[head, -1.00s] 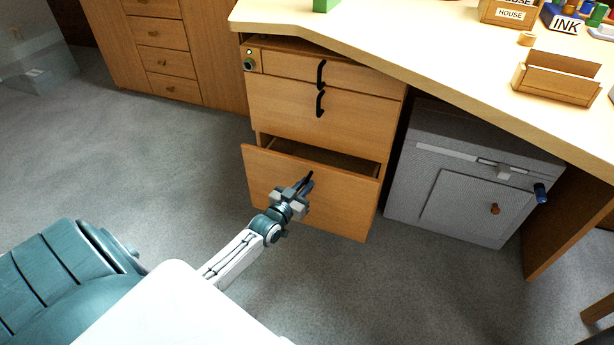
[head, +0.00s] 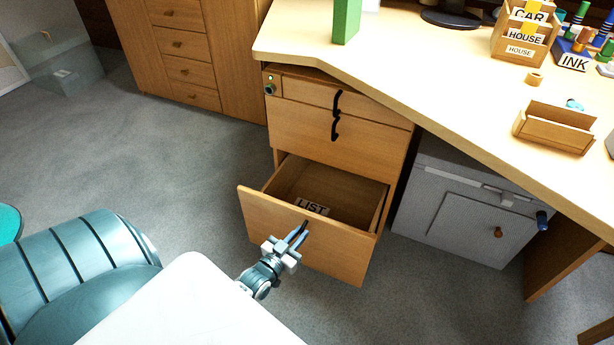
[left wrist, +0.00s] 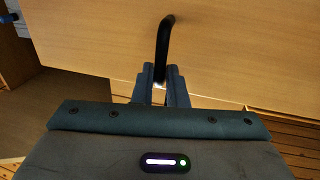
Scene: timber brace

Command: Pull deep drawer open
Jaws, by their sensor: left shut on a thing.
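The deep bottom drawer (head: 322,250) of the wooden desk pedestal is pulled well out, and its inside shows. A card lettered LIST (head: 312,207) lies on the drawer floor. My left gripper (head: 296,240) is at the drawer's front, shut on its black handle (left wrist: 165,42). In the left wrist view the fingers (left wrist: 160,80) close around the lower end of the handle, with the plain wooden front (left wrist: 90,40) behind. My right gripper is not in view.
Two drawers above, with black handles (head: 336,115), are closed. A grey cabinet (head: 455,215) stands right of the pedestal under the desktop (head: 400,65). A wooden chest (head: 185,50) stands at the back left. Carpet (head: 140,155) is clear left of the drawer.

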